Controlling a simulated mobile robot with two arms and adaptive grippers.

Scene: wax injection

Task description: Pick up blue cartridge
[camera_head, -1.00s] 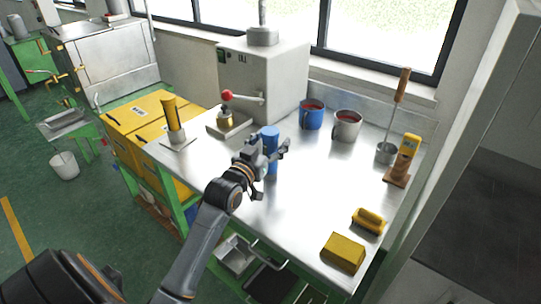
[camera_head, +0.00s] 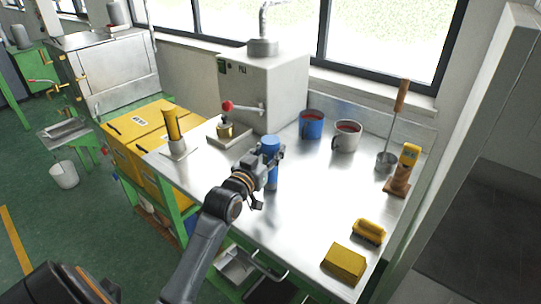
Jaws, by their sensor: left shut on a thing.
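The blue cartridge (camera_head: 270,146) stands upright on the metal table, near its front left part. My left gripper (camera_head: 268,165) is at the cartridge, shut on its body. The gripper covers part of the cartridge's middle; its top and some of its lower part show. My right gripper is not in view.
The wax injection machine (camera_head: 262,92) with a red-knobbed lever (camera_head: 228,106) stands behind. A yellow cylinder (camera_head: 172,128) is on a stand at the left.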

